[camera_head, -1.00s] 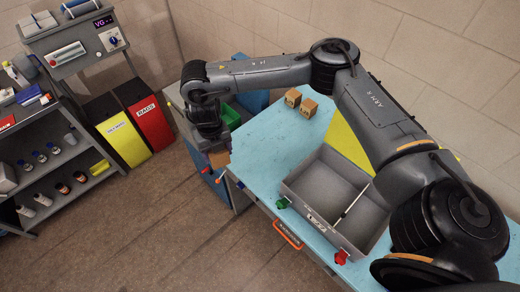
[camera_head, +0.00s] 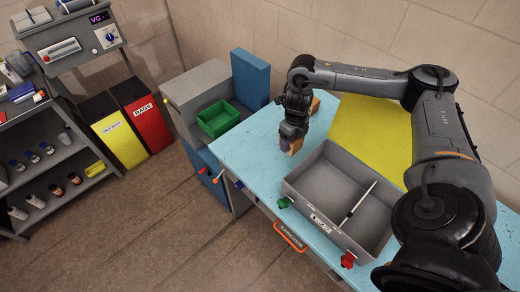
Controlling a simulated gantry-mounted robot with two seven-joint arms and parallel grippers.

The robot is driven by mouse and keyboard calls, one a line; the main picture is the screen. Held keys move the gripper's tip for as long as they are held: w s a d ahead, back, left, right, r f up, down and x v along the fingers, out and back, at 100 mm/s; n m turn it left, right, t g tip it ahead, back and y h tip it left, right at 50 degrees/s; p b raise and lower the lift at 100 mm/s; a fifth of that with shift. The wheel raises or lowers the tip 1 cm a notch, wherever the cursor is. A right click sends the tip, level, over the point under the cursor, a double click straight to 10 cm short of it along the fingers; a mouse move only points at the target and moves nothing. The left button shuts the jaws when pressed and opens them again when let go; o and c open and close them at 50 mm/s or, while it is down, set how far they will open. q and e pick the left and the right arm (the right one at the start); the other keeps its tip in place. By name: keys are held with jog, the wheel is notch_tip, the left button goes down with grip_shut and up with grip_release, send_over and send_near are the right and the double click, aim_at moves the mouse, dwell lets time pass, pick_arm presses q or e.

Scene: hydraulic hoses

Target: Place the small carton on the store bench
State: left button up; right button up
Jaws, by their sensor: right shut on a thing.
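My right gripper (camera_head: 289,147) points down over the left part of the light blue bench (camera_head: 250,139), just left of the grey divided tray. It is shut on a small brown carton (camera_head: 297,147), which is partly hidden by the fingers. I cannot tell whether this carton touches the bench top. Another brown carton (camera_head: 315,104) shows partly behind my right wrist, further back on the bench. My left gripper is not in view.
The grey tray (camera_head: 318,222) with a divider stands on the bench's front. A yellow panel (camera_head: 370,128) lies behind it. Shelves with bottles (camera_head: 40,185) stand at far left. Bench's left end is clear.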

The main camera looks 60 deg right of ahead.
jog(key=shift+s+d+f, duration=0.1)
jog(key=shift+d+f, duration=0.1)
jog(key=shift+f, duration=0.3)
jog(key=shift+w+a+f, duration=0.1)
jog(key=shift+w+f, duration=0.1)
jog(key=w+a+f, duration=0.1)
jog(key=w+f, duration=0.1)
jog(key=w, duration=0.1)
jog(key=w+a+f, duration=0.2)
jog(key=w, duration=0.1)
jog(key=w+a+f, duration=0.2)
jog(key=w, duration=0.1)
jog(key=shift+w+a+f, duration=0.1)
jog(key=shift+w+f, duration=0.2)
jog(key=shift+f, duration=2.05)
jog(key=shift+f, duration=0.1)
jog(key=o, duration=1.2)
